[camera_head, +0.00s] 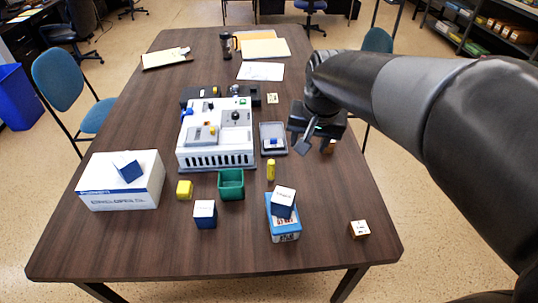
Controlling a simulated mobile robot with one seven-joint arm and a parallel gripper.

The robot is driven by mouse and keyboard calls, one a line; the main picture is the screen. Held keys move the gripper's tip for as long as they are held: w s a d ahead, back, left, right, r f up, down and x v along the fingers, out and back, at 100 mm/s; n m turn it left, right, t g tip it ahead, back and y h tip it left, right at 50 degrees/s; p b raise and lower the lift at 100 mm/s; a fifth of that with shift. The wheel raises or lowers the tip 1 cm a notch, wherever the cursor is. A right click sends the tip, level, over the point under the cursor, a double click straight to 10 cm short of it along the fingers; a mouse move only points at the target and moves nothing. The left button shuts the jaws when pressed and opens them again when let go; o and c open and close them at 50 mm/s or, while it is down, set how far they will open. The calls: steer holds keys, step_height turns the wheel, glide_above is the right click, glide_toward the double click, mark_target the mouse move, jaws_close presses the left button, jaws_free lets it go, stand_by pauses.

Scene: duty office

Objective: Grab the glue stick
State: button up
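A small yellow upright stick (271,169), which looks like the glue stick, stands on the brown table just in front of a small grey tray. My gripper (316,145) is to the right of it and farther back, above the table, apart from it. Its fingers look spread, with nothing seen between them. The stick is in plain view, but its label is too small to read.
A grey tray (273,149) and a white machine (216,143) stand behind the stick. A green bin (231,189), a yellow cube (184,190) and a blue box (283,228) with a cube on top are near it. A small orange-brown item (329,149) is partly hidden beside my gripper.

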steer(key=w+a+f+m+g, duration=0.2)
steer(key=w+a+f, duration=0.1)
steer(key=w+f, duration=0.65)
steer(key=m+g, duration=0.1)
steer(key=m, duration=0.1)
glide_toward(271, 169)
steer(key=shift+w+a+f, duration=0.2)
steer(key=shift+w+f, duration=0.15)
steer(key=shift+w, duration=0.4)
step_height(271, 169, down, 11)
steer(key=shift+d+f, duration=0.1)
steer(key=c, duration=1.1)
